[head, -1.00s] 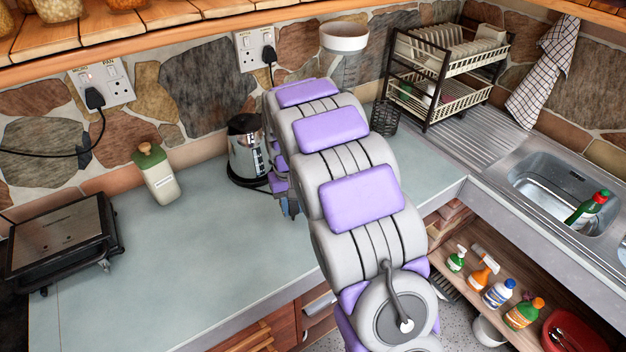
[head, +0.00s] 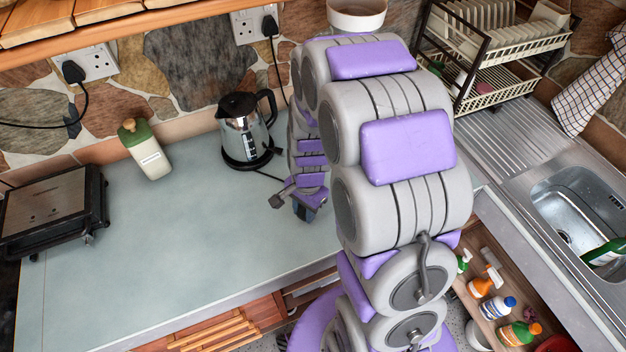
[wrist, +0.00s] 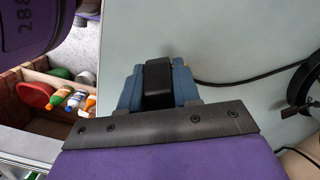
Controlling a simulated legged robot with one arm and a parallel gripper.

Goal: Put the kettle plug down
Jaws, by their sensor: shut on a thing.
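The kettle plug (wrist: 157,80) is a black block held between the blue fingers of my gripper (wrist: 158,84) in the wrist view. The gripper is shut on it, over the grey-green countertop (wrist: 240,45). I cannot tell whether the plug touches the counter. A black cord runs right from beside the plug toward the kettle base (wrist: 306,90). In the head view my gripper (head: 309,207) is right of and nearer than the steel kettle (head: 246,132), close to the counter's front edge. The plug is hidden there.
A grill (head: 52,208) and a green-capped bottle (head: 146,150) stand to the left. Wall sockets (head: 96,62) hold other plugs. A dish rack (head: 490,50) and a sink (head: 575,205) are at right. The counter's left middle is clear.

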